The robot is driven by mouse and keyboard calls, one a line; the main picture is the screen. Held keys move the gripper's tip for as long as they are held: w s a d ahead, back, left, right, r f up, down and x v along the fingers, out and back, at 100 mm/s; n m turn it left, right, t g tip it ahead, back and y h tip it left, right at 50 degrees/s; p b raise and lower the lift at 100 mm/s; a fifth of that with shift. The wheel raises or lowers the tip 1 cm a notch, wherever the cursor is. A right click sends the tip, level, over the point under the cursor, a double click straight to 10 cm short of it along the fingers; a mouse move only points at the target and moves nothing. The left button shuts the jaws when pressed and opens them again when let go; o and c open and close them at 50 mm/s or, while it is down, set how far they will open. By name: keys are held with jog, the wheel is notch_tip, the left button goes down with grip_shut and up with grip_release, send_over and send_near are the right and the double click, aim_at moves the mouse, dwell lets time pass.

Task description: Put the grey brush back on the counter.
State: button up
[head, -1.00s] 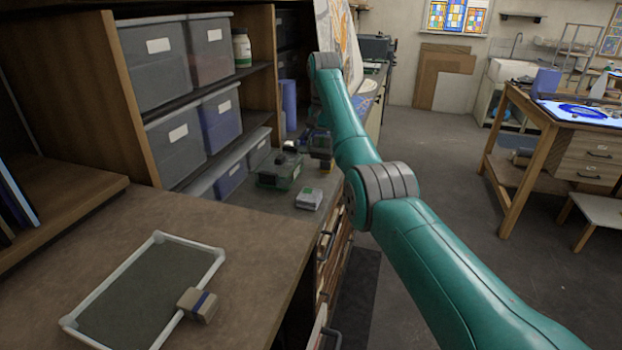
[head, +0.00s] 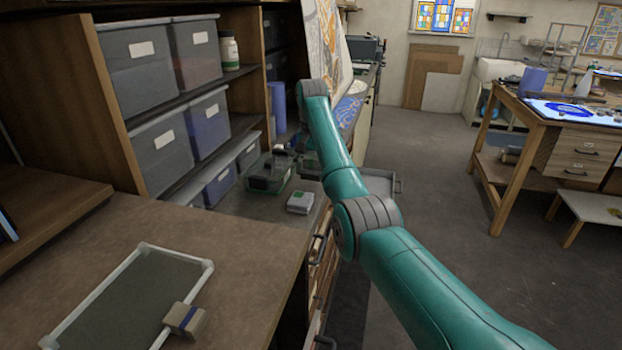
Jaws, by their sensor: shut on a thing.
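My gripper (head: 309,168) is a small dark shape just left of my teal forearm, above the counter (head: 258,207). My forearm hides part of it. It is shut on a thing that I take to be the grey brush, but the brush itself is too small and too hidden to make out. The counter is the lower grey surface in front of the shelves, beyond the nearer brown worktop.
A green-sided box (head: 268,176) and a small pale box (head: 300,202) stand on the counter near my gripper. A grey drawer-like shape (head: 385,183) juts out right of my forearm. A framed screen (head: 130,300) lies on the near worktop (head: 225,250). Open floor lies right.

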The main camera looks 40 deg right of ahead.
aim_at(311, 179)
jog(key=shift+f, duration=1.7)
jog(key=shift+f, duration=0.25)
jog(key=o, duration=1.1)
jog(key=r, duration=1.1)
jog(key=shift+w+d, duration=0.2)
jog(key=shift+w, duration=0.2)
